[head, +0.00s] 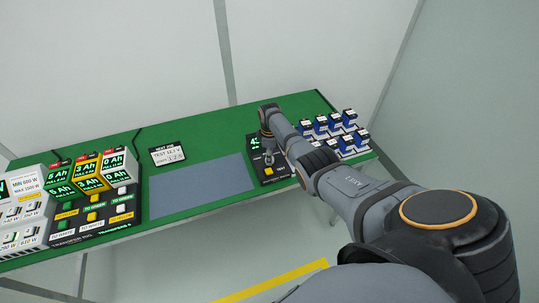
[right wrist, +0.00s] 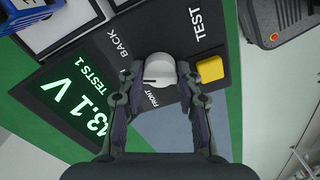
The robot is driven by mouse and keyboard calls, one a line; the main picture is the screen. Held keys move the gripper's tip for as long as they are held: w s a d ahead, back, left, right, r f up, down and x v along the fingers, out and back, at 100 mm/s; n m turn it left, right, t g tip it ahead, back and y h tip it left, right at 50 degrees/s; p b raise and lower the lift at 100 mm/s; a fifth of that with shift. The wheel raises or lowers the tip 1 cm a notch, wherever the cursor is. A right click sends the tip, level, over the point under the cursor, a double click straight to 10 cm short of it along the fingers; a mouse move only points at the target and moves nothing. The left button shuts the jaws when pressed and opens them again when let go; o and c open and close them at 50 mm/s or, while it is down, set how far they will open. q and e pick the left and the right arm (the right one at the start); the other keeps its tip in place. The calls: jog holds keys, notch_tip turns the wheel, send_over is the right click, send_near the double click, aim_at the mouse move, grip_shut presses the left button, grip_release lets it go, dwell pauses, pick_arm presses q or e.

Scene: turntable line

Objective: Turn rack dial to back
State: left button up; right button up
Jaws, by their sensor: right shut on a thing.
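The dial (right wrist: 161,66) is a pale grey knob on a black tester panel (right wrist: 75,68) in the right wrist view. BACK and FRONT are printed beside it. My right gripper (right wrist: 173,72) is shut on the dial, one finger on each side. In the head view my right gripper (head: 268,156) is over the black panel (head: 255,145), and I cannot make out the dial there. My left gripper is not in view.
A yellow button (right wrist: 208,71) by TEST is close to the right finger. The panel's green screen (right wrist: 75,90) reads 13.1 V, TESTS 1. Blue batteries (head: 320,124) stand in a rack at the right. A grey mat (head: 200,187) is bare. Chargers (head: 90,185) stand at the left.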

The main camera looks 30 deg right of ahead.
jog(key=m, duration=0.4)
jog(key=shift+m+p, duration=0.35)
jog(key=shift+m, duration=0.35)
jog(key=o, duration=1.2)
jog(key=shift+c, duration=0.2)
notch_tip(320, 180, up, 12)
